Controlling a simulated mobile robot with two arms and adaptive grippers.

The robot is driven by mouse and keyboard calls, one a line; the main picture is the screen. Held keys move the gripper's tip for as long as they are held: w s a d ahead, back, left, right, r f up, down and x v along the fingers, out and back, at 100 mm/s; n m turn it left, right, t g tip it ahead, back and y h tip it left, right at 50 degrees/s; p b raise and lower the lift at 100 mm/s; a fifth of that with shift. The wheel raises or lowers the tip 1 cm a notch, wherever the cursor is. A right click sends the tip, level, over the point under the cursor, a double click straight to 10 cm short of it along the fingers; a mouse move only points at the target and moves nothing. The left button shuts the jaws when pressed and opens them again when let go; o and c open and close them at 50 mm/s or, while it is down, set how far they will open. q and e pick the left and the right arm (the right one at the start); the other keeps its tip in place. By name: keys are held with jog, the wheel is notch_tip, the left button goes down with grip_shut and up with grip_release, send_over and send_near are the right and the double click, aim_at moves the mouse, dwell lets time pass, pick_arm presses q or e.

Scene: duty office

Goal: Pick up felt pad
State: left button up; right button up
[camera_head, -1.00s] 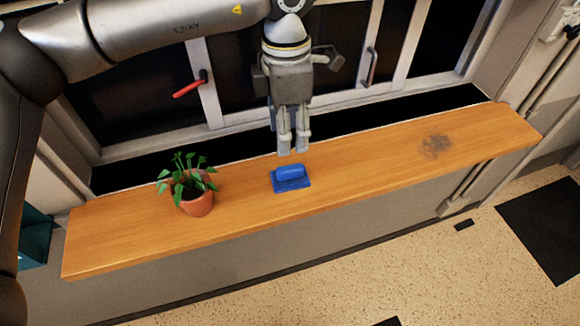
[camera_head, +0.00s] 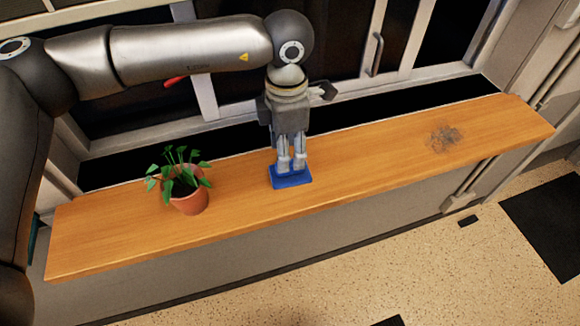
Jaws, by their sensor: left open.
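The felt pad (camera_head: 291,181) is a blue block with a flat base, lying on the wooden sill near its middle. My left gripper (camera_head: 291,168) points straight down over it, with its fingertips at the pad's raised handle. The fingers are apart and open. They hide most of the handle, and I cannot tell whether they touch it. My right gripper is not in view.
A potted plant (camera_head: 188,199) stands on the wooden sill (camera_head: 240,200) left of the pad. A dark smudge (camera_head: 444,138) marks the sill at the right. The window with its frames and handles stands behind.

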aim_at(293, 178)
pick_arm(q)
jog(key=f, duration=0.1)
jog(key=f+p, duration=0.2)
jog(key=f, duration=0.1)
jog(key=shift+d, duration=0.25)
jog(key=shift+w+f, duration=0.15)
jog(key=shift+f, duration=0.25)
grip_shut()
